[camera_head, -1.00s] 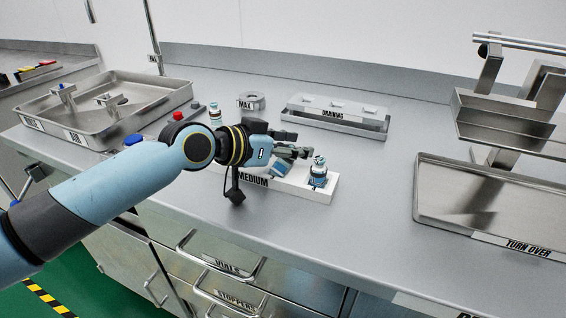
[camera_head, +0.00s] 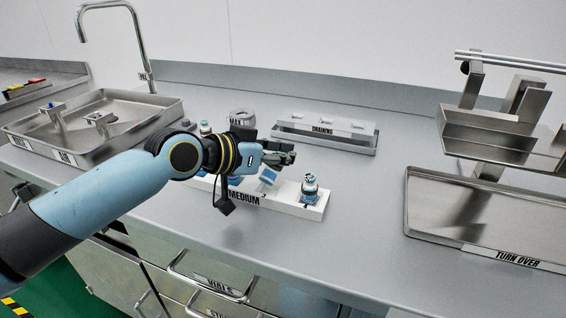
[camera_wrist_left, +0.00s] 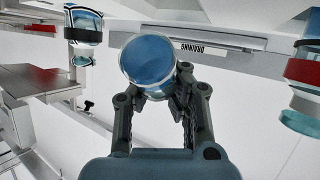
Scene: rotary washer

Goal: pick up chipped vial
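My left gripper (camera_head: 284,155) is above the white rack labelled MEDIUM (camera_head: 283,207). It is shut on a clear vial with blue in it (camera_head: 268,176), which hangs tilted just over the rack. In the left wrist view this vial (camera_wrist_left: 147,62) sits between the fingertips of the left gripper (camera_wrist_left: 155,88), its round end facing the camera. I cannot make out a chip on it. Another vial with a blue band (camera_head: 310,190) stands upright at the rack's right end. My right gripper is not in view.
A DRAINING tray (camera_head: 325,139) lies behind the rack. A TURN OVER tray (camera_head: 490,215) and metal stand are to the right. A sink basin (camera_head: 90,125) is at the left. A small vial (camera_head: 205,128) stands behind my arm. The counter between rack and right tray is clear.

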